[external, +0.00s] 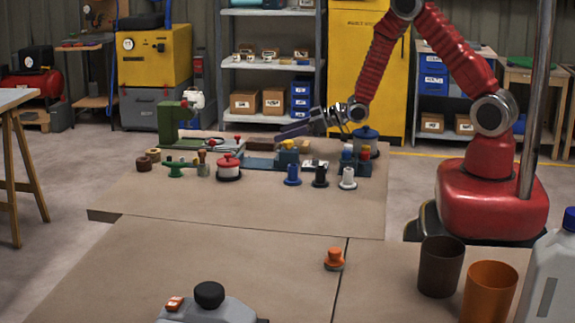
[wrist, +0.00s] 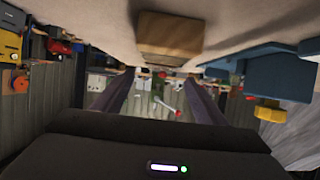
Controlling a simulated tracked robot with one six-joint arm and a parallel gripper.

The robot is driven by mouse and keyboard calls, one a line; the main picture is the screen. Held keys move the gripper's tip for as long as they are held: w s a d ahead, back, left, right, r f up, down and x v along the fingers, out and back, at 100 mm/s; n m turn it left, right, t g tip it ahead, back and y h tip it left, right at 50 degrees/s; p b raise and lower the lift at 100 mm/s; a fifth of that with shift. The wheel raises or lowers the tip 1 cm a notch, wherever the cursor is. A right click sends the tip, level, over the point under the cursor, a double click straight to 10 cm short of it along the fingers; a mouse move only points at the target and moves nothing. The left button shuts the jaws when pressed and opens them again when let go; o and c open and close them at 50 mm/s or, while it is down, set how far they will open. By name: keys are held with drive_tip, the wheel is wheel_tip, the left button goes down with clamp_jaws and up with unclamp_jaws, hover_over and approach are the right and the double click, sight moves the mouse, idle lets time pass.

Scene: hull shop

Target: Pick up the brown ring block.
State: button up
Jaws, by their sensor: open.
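A dark brown round block (external: 144,164) sits at the left of the far table in the external view, beside a lighter brown round one (external: 153,155). I cannot make out a hole in either. My gripper (external: 284,132) is above the back middle of that table, well to their right, with its fingers pointing left. In the wrist view its two fingers (wrist: 158,78) are apart with nothing held between them. A plain brown block (wrist: 171,34) shows beyond the fingers there, near the top; no ring shape is visible on it.
A blue fixture with a yellow knob (wrist: 268,110) is at the right of the wrist view. A green machine (external: 172,124), a red-and-white pot (external: 229,167) and several coloured pegs (external: 320,176) crowd the far table. Its front part is clear.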

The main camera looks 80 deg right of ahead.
sight(261, 140)
drive_tip(key=shift+x, duration=1.15)
drive_tip(key=shift+x, duration=2.6)
drive_tip(key=c, duration=1.2)
wheel_tip(261, 140, up, 10)
